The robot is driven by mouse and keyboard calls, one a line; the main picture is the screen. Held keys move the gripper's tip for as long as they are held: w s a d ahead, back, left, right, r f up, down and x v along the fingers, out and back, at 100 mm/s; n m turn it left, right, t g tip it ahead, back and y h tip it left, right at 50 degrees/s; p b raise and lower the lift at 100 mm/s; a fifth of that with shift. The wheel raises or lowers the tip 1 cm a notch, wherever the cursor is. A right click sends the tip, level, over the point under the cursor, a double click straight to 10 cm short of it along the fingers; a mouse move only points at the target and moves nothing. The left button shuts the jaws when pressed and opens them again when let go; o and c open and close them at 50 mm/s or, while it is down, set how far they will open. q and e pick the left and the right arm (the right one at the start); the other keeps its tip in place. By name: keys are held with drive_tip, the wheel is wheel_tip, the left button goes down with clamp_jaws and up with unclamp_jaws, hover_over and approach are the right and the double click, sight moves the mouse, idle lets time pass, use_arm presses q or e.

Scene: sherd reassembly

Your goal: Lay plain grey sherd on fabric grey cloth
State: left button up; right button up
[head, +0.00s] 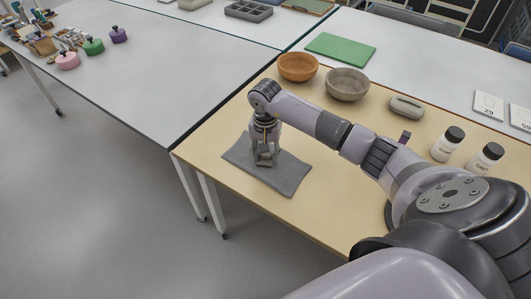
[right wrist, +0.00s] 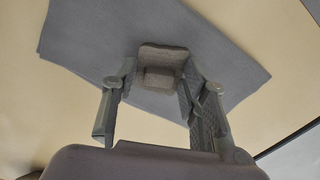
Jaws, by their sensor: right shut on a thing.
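The grey cloth (head: 287,176) lies flat on the beige table at its left part; it also fills the middle of the right wrist view (right wrist: 85,40). My right gripper (head: 264,160) points down over the cloth. In the right wrist view the gripper (right wrist: 158,92) is shut on a small plain grey-brown sherd (right wrist: 163,58), held between its fingertips over the cloth. I cannot tell whether the sherd touches the cloth. In the head view the sherd is too small and hidden to make out. My left gripper does not show.
An orange bowl (head: 298,68) and a grey bowl (head: 347,85) stand at the table's back edge. A grey oblong object (head: 406,106) and two lidded jars (head: 447,145) (head: 484,158) are to the right. A green mat (head: 341,48) lies on the white table behind.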

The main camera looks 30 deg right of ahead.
sight(265, 157)
drive_tip(key=shift+f, duration=0.3)
drive_tip(key=o, duration=1.1)
drive_tip(key=shift+o, duration=0.2)
drive_tip(key=shift+r, duration=0.15)
drive_tip(key=shift+r, duration=0.2)
drive_tip(key=shift+r+p, duration=0.5)
drive_tip(key=shift+p, duration=0.25)
wheel_tip(265, 157, up, 12)
drive_tip(key=b, duration=0.2)
drive_tip(key=shift+f, duration=0.25)
drive_tip(key=shift+s+a, duration=0.1)
